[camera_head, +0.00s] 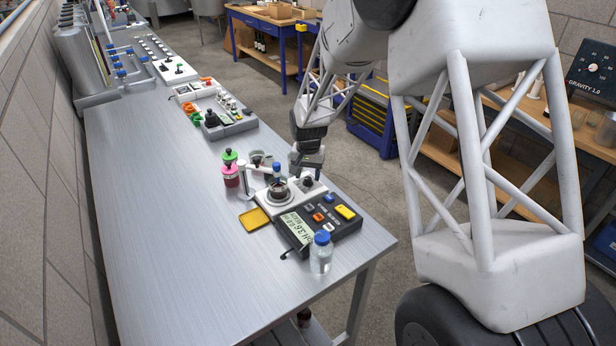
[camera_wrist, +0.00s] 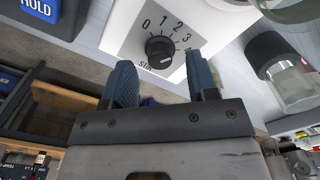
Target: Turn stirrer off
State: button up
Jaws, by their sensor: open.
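The stirrer (camera_head: 266,197) is a white unit on the steel bench, with a small vessel on its top. In the wrist view its white panel (camera_wrist: 125,38) carries a round black knob (camera_wrist: 160,50) with marks 0, 1, 2 and 3 around it. A small light mark shows near the knob's lower edge, but I cannot tell which number the knob is set to. My gripper (camera_wrist: 161,82) is open, its two blue fingers apart, one to each side below the knob in the picture. No contact with the knob shows. In the head view my gripper (camera_head: 306,162) is just above and behind the stirrer.
A pH meter (camera_head: 318,224) stands in front of the stirrer, with a blue-capped bottle (camera_head: 321,253) close by. A yellow pad (camera_head: 254,218) and a pink bottle (camera_head: 231,176) are to the left. The bench's left side (camera_head: 150,240) is clear.

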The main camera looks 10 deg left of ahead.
jog(key=shift+f, duration=0.75)
jog(key=c, duration=0.9)
